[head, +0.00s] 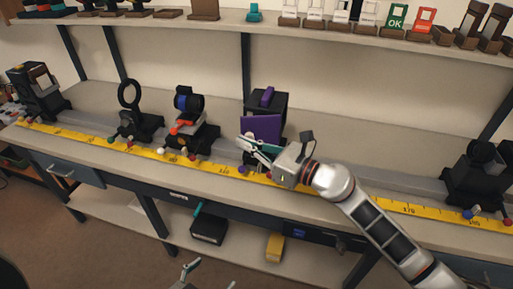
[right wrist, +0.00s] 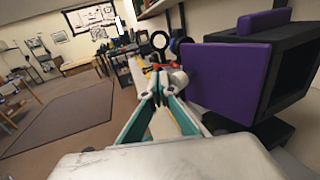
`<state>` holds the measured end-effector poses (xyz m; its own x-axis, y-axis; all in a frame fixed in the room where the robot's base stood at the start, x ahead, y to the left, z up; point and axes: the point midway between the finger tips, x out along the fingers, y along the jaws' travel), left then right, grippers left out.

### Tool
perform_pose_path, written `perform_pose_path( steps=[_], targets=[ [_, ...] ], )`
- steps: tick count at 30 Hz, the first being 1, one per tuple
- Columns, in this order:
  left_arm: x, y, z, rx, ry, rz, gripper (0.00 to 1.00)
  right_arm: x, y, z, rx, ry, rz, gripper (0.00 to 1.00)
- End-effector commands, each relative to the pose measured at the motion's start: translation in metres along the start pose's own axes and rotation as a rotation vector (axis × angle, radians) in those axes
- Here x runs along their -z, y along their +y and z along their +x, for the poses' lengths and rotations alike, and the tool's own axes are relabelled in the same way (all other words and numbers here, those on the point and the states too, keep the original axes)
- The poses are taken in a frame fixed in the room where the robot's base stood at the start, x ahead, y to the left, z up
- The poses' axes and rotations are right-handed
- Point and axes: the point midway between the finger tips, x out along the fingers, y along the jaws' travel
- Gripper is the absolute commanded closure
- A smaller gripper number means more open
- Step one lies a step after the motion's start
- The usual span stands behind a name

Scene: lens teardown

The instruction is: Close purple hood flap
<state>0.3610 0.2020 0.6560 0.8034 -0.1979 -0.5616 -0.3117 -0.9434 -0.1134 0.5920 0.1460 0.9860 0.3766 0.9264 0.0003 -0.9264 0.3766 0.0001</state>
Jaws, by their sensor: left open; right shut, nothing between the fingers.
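The black hood (head: 271,101) stands on the bench rail, with a purple block on its top. Its purple flap (head: 261,128) stands swung out from the hood's front. In the right wrist view the flap (right wrist: 226,79) is a large flat panel at an angle to the black hood (right wrist: 293,72). My right gripper (head: 246,142) is shut and empty in front of the flap's lower left part. In the right wrist view its fingertips (right wrist: 158,82) are left of the flap; I cannot tell whether they touch it. My left gripper (head: 188,270) is open, low at the bottom edge, away from the hood.
A yellow ruler (head: 400,207) runs along the bench front with small coloured knobs. Another black mount (head: 482,168) stands far right. The rail between is clear behind my right arm.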

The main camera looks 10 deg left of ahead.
Motion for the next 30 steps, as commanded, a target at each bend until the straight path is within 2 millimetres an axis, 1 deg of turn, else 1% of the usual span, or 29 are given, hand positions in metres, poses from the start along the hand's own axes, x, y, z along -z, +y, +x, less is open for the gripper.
perform_pose_path(
  steps=[3,12,18,30],
  targets=[
    [-0.008,0.001,0.003,-0.001,-0.007,-0.001,0.21,0.002,-0.004,0.010,-0.001,0.001,-0.001,1.00],
    [-0.015,0.003,0.006,-0.003,-0.011,-0.002,0.21,0.001,-0.012,0.024,0.001,0.001,-0.001,1.00],
    [-0.014,0.003,0.006,-0.002,-0.008,-0.002,0.21,0.001,-0.014,0.027,0.000,0.000,0.000,1.00],
    [-0.012,0.002,0.005,-0.002,-0.005,-0.002,0.21,0.001,-0.014,0.028,0.000,0.000,0.000,1.00]
  ],
)
